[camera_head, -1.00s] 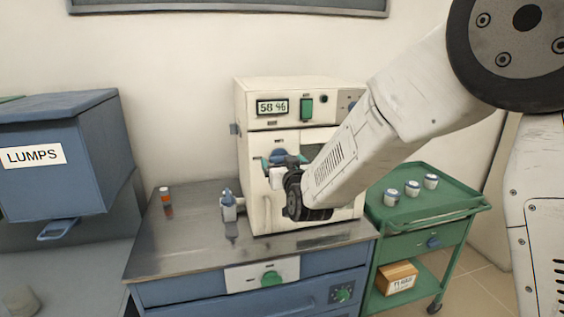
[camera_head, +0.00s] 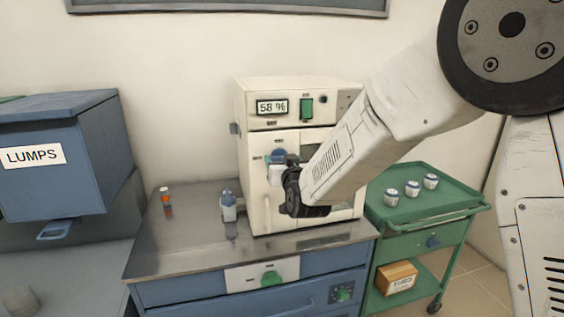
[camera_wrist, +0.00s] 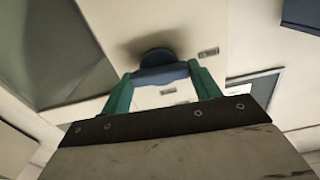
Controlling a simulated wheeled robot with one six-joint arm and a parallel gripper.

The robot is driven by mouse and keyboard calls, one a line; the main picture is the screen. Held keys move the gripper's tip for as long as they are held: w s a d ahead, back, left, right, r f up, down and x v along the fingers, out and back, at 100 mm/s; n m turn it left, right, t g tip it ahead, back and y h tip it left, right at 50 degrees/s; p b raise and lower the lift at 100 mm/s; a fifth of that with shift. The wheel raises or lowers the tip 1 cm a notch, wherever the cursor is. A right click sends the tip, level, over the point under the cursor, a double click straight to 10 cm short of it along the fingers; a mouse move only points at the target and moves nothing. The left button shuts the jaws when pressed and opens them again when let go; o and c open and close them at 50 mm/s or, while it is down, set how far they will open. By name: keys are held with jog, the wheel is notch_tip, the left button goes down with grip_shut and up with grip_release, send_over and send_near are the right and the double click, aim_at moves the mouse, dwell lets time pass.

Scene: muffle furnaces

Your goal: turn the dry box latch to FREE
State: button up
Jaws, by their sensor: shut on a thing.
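The dry box (camera_head: 256,190) is a cream cabinet on the metal-topped bench, with a display reading 58 %. Its blue latch (camera_head: 277,155) is on the front, partly hidden by my wrist. In the wrist view the latch (camera_wrist: 158,74) is a blue bar on a round hub, lying between my green fingertips. My gripper (camera_wrist: 161,73) is shut on this bar, one finger at each end. Small labels sit by the latch, one (camera_wrist: 208,52) to its right and one (camera_wrist: 168,91) below, too small to read. In the head view my gripper (camera_head: 278,161) is mostly hidden.
A small bottle (camera_head: 228,208) and an orange-white vial (camera_head: 166,200) stand on the bench (camera_head: 180,245) left of the box. A blue LUMPS bin (camera_head: 85,165) is further left. A green cart (camera_head: 420,215) with several white jars stands right.

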jog(key=m, duration=0.3)
jog(key=shift+m, duration=0.4)
jog(key=m, duration=0.4)
jog(key=shift+m, duration=0.3)
jog(key=m, duration=0.4)
jog(key=shift+d+m, duration=0.1)
jog(key=shift+m, duration=0.2)
jog(key=shift+f+m, duration=0.1)
jog(key=shift+m, duration=2.1)
jog(key=o, duration=1)
